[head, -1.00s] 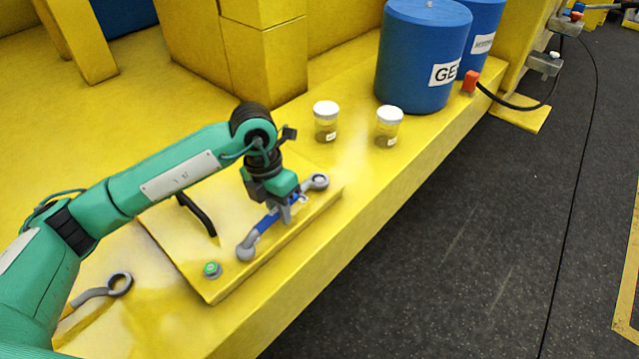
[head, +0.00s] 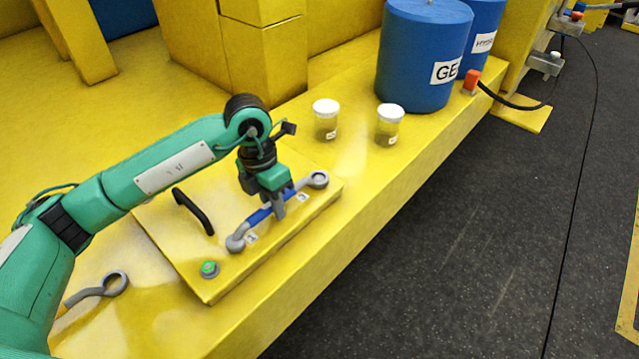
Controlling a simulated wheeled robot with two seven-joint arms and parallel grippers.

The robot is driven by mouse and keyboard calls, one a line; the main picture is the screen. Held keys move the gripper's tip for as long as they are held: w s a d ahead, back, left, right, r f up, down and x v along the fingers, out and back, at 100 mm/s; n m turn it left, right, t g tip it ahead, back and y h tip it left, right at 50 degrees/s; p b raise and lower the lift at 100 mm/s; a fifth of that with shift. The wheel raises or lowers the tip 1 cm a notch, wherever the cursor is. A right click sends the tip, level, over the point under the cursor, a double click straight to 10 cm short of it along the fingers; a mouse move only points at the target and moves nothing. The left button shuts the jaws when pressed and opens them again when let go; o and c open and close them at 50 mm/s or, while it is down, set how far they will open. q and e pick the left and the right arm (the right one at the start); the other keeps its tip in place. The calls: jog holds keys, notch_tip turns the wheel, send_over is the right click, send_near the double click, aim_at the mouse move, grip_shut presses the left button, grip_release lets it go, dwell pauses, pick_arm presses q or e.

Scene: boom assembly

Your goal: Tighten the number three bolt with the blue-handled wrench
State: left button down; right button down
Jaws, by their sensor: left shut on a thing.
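The blue-handled wrench (head: 259,216) lies at a slant over the raised yellow panel, with a grey head at each end. My left gripper (head: 279,212) points down and is shut on its blue handle. The wrench's far ring end (head: 317,180) is near the panel's right corner. Its near end (head: 236,243) is over the panel's front part. A bolt with a green top (head: 209,269) stands uncovered at the panel's near corner. Any bolts under the wrench ends are hidden. Small white labels (head: 302,197) show on the panel, too small to read. My right gripper is not in view.
The panel has a black handle (head: 194,211). Another grey wrench (head: 100,289) lies to its left, partly behind my arm. Two white-lidded jars (head: 326,119) and blue barrels (head: 423,55) stand farther back on the yellow ledge. Dark floor is clear at right.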

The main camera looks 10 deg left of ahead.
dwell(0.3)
pick_arm(q)
jog(key=shift+w+a, duration=0.1)
jog(key=shift+a, duration=0.05)
jog(key=shift+w+a+m+b, duration=0.25)
jog(key=shift+m+b, duration=0.15)
jog(key=shift+b, duration=0.1)
jog(key=shift+s+d+n, duration=0.35)
jog(key=shift+d+n, duration=0.05)
jog(key=shift+n, duration=0.1)
jog(key=shift+r, duration=0.1)
